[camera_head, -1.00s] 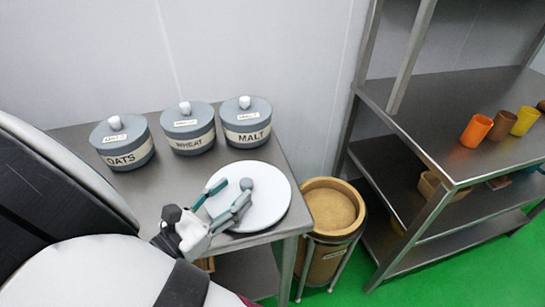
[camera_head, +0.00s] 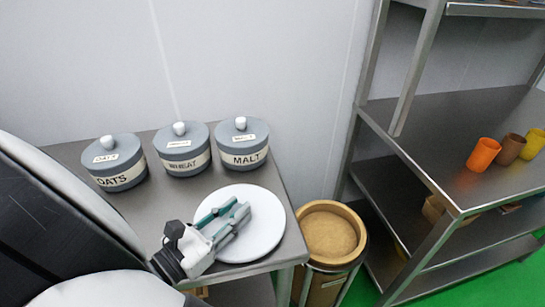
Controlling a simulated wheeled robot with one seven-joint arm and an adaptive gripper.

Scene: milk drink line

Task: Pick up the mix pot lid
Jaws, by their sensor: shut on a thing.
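The mix pot lid (camera_head: 265,236), a wide white disc, is at the front right corner of the steel table, near its edge. My gripper (camera_head: 240,208) reaches over it from the lower left. Its green-grey fingers are shut on the lid's grip near the disc's middle. The fingers hide most of this grip. I cannot tell whether the lid rests flat or is slightly raised. No pot shows beneath the lid.
Grey lidded jars marked OATS (camera_head: 119,179), WHEAT (camera_head: 187,161) and MALT (camera_head: 243,158) stand behind the lid. A round tan bin (camera_head: 325,236) stands right of the table (camera_head: 190,196). A steel shelf (camera_head: 440,150) at right holds an orange cup (camera_head: 482,154) and others.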

